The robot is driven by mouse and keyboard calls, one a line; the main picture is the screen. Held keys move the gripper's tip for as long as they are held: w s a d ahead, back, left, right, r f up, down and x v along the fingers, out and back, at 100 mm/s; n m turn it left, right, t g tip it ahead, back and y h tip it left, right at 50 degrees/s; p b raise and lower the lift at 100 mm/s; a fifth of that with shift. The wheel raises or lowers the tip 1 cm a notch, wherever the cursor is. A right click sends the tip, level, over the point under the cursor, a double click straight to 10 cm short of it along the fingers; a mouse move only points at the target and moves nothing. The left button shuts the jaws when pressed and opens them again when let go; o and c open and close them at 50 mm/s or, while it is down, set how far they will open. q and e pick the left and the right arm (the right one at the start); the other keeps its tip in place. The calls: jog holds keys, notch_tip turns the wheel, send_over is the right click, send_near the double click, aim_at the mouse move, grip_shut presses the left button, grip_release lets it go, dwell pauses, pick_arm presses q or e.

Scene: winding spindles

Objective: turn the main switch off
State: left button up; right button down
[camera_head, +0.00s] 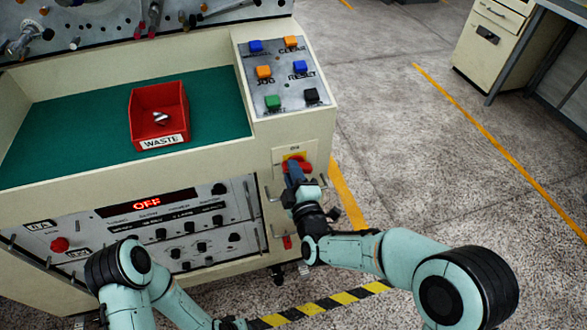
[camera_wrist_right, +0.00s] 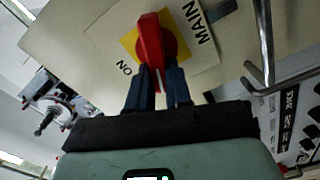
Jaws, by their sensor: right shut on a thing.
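The main switch is a red rotary handle (camera_head: 305,164) on a yellow plate, on the front right of the cream machine. In the right wrist view the red handle (camera_wrist_right: 150,45) stands near upright in the picture, beside the words "MAIN" and "ON". My right gripper (camera_head: 294,172) is shut on this handle, with one blue finger on each side of its lower end in the wrist view (camera_wrist_right: 155,80). The fingers hide part of the handle in the head view. A red display (camera_head: 147,203) on the machine reads "OFF". My left gripper is not in view.
A panel of coloured buttons (camera_head: 283,75) lies above the switch. A red "WASTE" bin (camera_head: 160,113) with metal pieces stands on the green surface (camera_head: 75,130). A metal bar handle (camera_wrist_right: 264,50) is close to the right of my gripper.

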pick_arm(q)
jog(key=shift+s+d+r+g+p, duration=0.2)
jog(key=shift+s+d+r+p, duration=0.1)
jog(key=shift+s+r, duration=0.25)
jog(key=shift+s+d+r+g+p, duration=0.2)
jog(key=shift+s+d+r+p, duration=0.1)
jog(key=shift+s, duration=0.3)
pick_arm(e)
jog(key=shift+f+n, duration=0.2)
jog(key=shift+n, duration=0.9)
jog(key=shift+f+n, duration=0.15)
jog(key=shift+n, duration=0.95)
jog(key=c, duration=1)
grip_release()
jog(key=shift+c, duration=0.2)
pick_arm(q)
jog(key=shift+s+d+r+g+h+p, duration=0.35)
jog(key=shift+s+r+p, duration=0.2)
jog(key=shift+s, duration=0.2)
pick_arm(e)
jog(key=v, duration=1.3)
jog(key=shift+s, duration=0.2)
